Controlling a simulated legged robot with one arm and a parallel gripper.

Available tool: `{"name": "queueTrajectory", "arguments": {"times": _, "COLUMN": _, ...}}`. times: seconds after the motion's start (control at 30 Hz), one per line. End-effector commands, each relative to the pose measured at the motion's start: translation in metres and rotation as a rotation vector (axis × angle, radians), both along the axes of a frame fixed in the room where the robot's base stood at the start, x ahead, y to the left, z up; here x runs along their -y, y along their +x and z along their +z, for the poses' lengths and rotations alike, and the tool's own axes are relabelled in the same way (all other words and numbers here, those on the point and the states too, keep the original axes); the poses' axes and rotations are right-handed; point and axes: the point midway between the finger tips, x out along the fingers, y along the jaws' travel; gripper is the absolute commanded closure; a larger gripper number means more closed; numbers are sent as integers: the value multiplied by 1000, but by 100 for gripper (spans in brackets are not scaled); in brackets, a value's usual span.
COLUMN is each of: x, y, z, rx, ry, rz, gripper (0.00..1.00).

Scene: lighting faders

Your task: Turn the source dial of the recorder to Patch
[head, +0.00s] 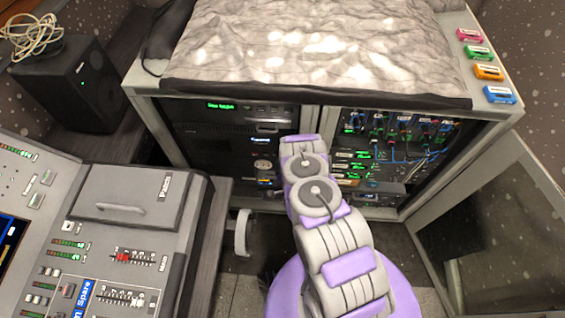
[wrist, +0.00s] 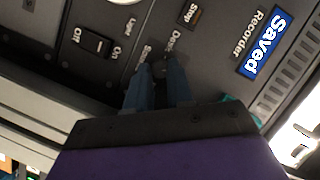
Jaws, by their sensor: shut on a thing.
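The recorder (wrist: 225,62) is a dark panel, its name printed beside a blue "Saved" label (wrist: 264,42). My gripper (wrist: 160,72) has its two blue fingers close together at the panel, shut on the small dark source dial (wrist: 161,66). The fingers hide most of the dial. The word beside it seems to read "Desk"; another word next to it is partly covered. I cannot read "Patch" or tell where the dial points. In the head view my arm reaches to the lower left rack bay, and the gripper is mostly hidden there.
A Stop button (wrist: 189,13) and a Light on/off switch (wrist: 97,43) are close to the fingers. In the head view a patch bay with cables (head: 400,135) fills the right bay. A mixing desk (head: 130,215) stands at left, an open glass door (head: 490,235) at right.

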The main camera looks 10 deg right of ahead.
Motion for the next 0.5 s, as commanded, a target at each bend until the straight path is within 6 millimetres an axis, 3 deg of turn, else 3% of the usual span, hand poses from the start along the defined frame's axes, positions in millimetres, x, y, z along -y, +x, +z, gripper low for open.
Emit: {"name": "queueTrajectory", "arguments": {"times": 0.5, "x": 3, "y": -1, "z": -6, "rx": 106, "ry": 339, "rz": -4, "gripper": 100}}
